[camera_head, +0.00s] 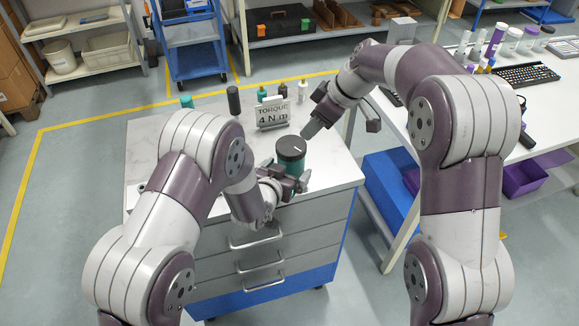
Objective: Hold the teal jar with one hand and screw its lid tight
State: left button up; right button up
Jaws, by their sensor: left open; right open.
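The teal jar (292,166) stands upright near the front right of the white cabinet top. Its dark round lid (291,148) sits on top and bears a short white mark. I cannot tell from here how tight the lid is. My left gripper (286,183) is open at the jar's front, low down, with its fingers close around the lower body. Contact is not clear, and the gripper hides the jar's base. My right gripper (340,128) is open and empty above and to the right of the lid, its fingers wide apart and clear of the jar.
A sign reading "TORQUE 4 N.m" (272,114) stands behind the jar, with several small bottles around it. A dark cylinder (234,100) stands left of the sign. A white table (470,110) with a keyboard (527,75) is at the right.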

pick_arm(q)
jog(key=shift+x, duration=1.5)
grip_shut()
grip_release()
jog(key=shift+s+r, duration=0.1)
